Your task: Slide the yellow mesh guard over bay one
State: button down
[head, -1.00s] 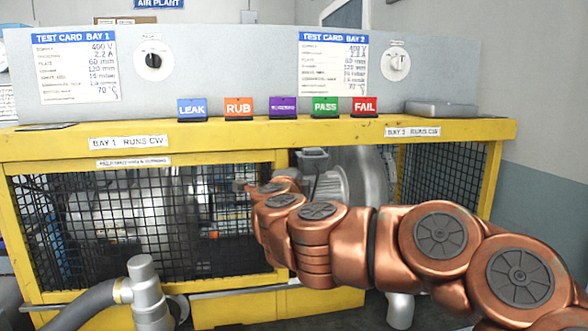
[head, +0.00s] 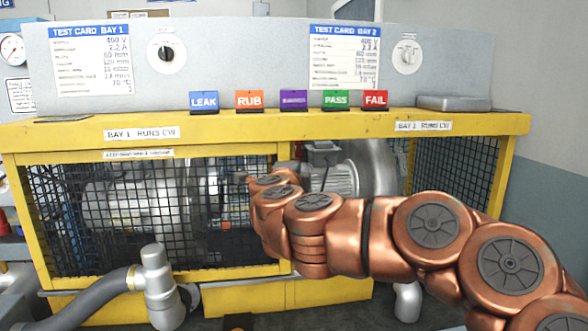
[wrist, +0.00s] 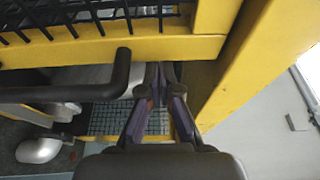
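The yellow mesh guard (head: 70,226) spans the left bay of the bench in the head view: a yellow frame with black mesh, machinery visible behind it. In the wrist view its yellow lower frame (wrist: 90,48) and mesh cross the top, with a bent black handle (wrist: 70,93) below. My gripper (wrist: 163,70) is right of the handle's end, its fingertips close together, nothing visible between them. The handle is outside the fingers. Whether the tips touch the frame cannot be told. In the head view my copper arm reaches the guard's right end and hides the fingers.
A grey motor (head: 335,178) shows in the unmeshed opening right of the guard. Side mesh (head: 468,165) closes the right end. A grey pipe and hose (head: 160,285) stand before the bench at left. Coloured signs (head: 293,101) line the top ledge. A yellow post (wrist: 245,60) is close right of my gripper.

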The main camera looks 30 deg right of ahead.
jog(key=s+d, duration=0.2)
jog(key=d, duration=0.2)
jog(key=b+v, duration=0.1)
jog(key=v, duration=0.8)
jog(key=shift+a, duration=0.55)
